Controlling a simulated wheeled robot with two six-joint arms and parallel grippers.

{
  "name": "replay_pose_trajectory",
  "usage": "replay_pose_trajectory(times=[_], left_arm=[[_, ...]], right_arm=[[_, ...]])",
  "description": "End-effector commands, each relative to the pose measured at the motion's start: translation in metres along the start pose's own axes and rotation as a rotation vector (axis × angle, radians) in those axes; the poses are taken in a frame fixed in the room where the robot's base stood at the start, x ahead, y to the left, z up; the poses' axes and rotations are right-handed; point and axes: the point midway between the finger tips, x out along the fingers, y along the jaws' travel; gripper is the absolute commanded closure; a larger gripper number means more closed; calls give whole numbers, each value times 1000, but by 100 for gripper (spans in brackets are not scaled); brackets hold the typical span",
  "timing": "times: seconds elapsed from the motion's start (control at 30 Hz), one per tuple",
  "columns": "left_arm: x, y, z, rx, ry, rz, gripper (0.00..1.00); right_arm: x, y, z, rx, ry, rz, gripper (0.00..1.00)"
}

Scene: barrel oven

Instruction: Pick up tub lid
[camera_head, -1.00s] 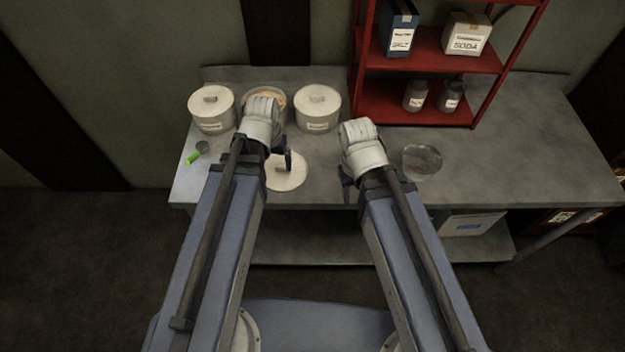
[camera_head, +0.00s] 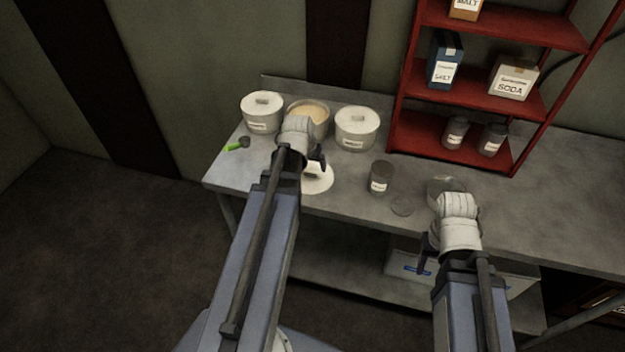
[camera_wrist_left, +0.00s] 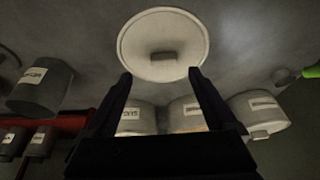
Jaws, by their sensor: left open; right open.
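The tub lid (camera_head: 322,184) is a round, pale disc with a small handle block, lying flat on the table's near left part. In the left wrist view the whole lid (camera_wrist_left: 162,30) shows beyond the fingertips, its handle in the middle. My left gripper (camera_head: 316,164) is over the lid and hides part of it in the head view. Its fingers (camera_wrist_left: 160,75) are apart, with nothing between them. My right gripper (camera_head: 428,250) is open by the table's front edge, well right of the lid. An uncovered tub (camera_head: 310,108) with pale contents stands behind the left wrist.
Lidded tubs stand left (camera_head: 262,112) and right (camera_head: 356,129) of the uncovered one. A green-handled scoop (camera_head: 236,146) lies at the left. A dark jar (camera_head: 380,178), a small dark disc (camera_head: 402,206) and a glass bowl (camera_head: 445,184) are to the right. A red shelf (camera_head: 465,110) stands behind.

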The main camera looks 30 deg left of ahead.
Motion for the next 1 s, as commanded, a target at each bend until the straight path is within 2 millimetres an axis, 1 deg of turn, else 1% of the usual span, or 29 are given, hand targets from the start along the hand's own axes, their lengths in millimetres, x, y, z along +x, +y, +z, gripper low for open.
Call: replay_pose_trajectory(times=[0.03, 0.23, 0.37, 0.6, 0.7, 0.8, 1.0], left_arm=[[9, 0, 1, 0, 0, 0, 10], [10, 0, 0, 0, -1, 0, 10], [18, -1, 0, 0, -1, 0, 10], [50, -6, -1, 0, -1, 0, 10], [60, -5, -1, 1, -1, 0, 10], [62, -5, -2, 1, -1, 0, 10], [60, -5, -2, 1, -1, 0, 10]], right_arm=[[8, -1, 0, 0, 0, 0, 50], [9, -1, 0, 0, 0, 0, 50], [17, -2, -1, 0, 0, 0, 50], [45, -4, -2, 0, 0, 0, 50], [54, -5, -3, 0, 0, 0, 50], [56, -5, -3, 0, 0, 0, 50], [54, -5, -3, 0, 0, 0, 50]])
